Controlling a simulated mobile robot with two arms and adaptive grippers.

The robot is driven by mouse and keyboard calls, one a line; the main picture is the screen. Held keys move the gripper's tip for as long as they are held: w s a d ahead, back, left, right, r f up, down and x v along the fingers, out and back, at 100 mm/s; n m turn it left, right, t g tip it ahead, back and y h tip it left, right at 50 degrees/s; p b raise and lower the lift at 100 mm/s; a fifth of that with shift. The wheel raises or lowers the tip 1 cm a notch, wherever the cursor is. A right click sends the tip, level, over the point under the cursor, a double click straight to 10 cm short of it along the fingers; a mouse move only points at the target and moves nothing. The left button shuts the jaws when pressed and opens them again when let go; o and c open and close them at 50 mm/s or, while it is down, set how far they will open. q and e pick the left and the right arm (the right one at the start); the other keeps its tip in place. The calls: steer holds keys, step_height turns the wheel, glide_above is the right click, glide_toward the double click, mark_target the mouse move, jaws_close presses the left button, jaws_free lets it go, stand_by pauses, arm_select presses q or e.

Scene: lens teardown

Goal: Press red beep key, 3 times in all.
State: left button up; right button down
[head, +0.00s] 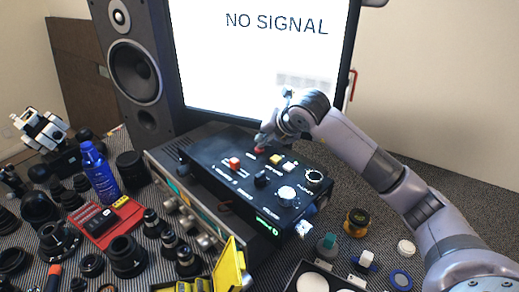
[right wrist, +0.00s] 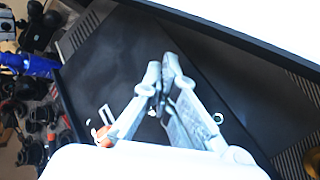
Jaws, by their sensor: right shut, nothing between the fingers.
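A black control box (head: 205,150) stands on the grey desktop unit, with keys and knobs on its top. One red key (head: 260,150) sits in a row with a yellow key (head: 276,159) and a white key (head: 289,166). A second red key (head: 235,163) is nearer the front. I cannot read which is the beep key. My right gripper (head: 265,140) is shut and empty, its tips right at the rear red key; contact cannot be told. In the right wrist view its closed fingers (right wrist: 165,62) point at the dark box, and a red-orange piece (right wrist: 103,135) shows beside one finger. My left gripper is not seen.
A monitor (head: 260,50) reading NO SIGNAL rises close behind the box, with a speaker (head: 135,65) to its left. A blue bottle (head: 98,172), a red tray (head: 105,222) and several lens parts crowd the left. Small parts lie at the front right.

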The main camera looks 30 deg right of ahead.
steer(key=shift+f+b, duration=0.3)
steer(key=shift+r, duration=0.15)
stand_by(0.5)
steer(key=shift+r+p, duration=0.45)
steer(key=shift+r, duration=0.25)
steer(key=shift+r, duration=0.1)
steer(key=shift+r+p, duration=1.5)
steer(key=shift+r, duration=0.9)
step_height(320, 180, up, 4)
steer(key=p, duration=0.3)
